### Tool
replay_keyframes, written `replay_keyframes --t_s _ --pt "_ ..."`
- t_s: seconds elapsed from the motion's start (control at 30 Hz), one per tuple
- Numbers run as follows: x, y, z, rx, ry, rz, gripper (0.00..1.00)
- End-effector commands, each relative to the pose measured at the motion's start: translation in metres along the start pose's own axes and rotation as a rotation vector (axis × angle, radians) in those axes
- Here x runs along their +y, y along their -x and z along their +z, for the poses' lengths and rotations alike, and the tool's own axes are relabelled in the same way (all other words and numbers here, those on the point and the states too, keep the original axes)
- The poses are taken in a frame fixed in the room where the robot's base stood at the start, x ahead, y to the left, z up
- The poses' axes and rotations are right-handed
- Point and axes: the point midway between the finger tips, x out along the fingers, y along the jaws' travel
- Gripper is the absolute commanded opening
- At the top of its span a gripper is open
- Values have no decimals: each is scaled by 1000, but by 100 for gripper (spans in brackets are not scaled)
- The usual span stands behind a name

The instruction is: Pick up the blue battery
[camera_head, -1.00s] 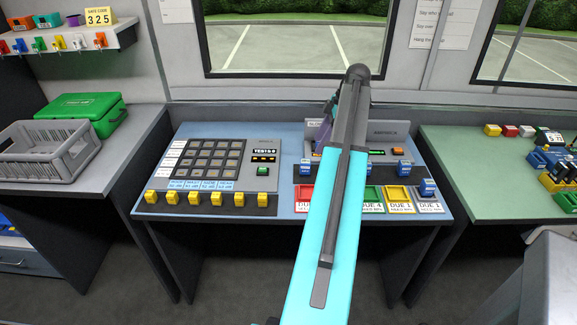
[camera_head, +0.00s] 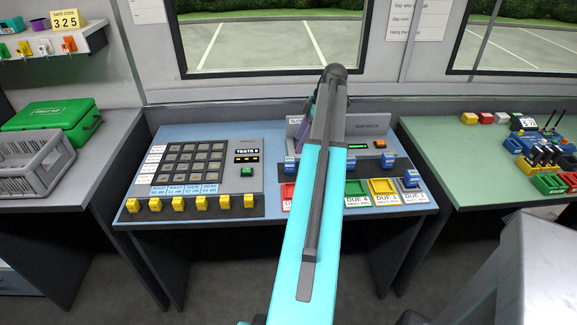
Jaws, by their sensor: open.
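Several small blue batteries stand on the right-hand panel of the blue desk. One blue battery (camera_head: 290,165) is just left of my arm, and another (camera_head: 350,165) is just right of it. A third (camera_head: 387,160) stands farther right, and one more (camera_head: 411,178) sits at the grey tray at the right end. Which one the task means cannot be told. My teal and grey arm reaches over the desk in the middle of the view. It hides my gripper's fingertips and part of the panel.
A grey crate (camera_head: 40,175) and a green case (camera_head: 48,116) stand far left. The green table (camera_head: 465,150) is at right.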

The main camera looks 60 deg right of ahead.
Motion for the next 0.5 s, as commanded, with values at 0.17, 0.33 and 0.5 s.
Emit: replay_keyframes --t_s 0.17,0.33,0.5 --pt "-1 -23 -1 0 0 -2 53" --pt "-1 -43 -1 0 1 -2 53" --pt "0 -54 -1 0 1 -1 53"
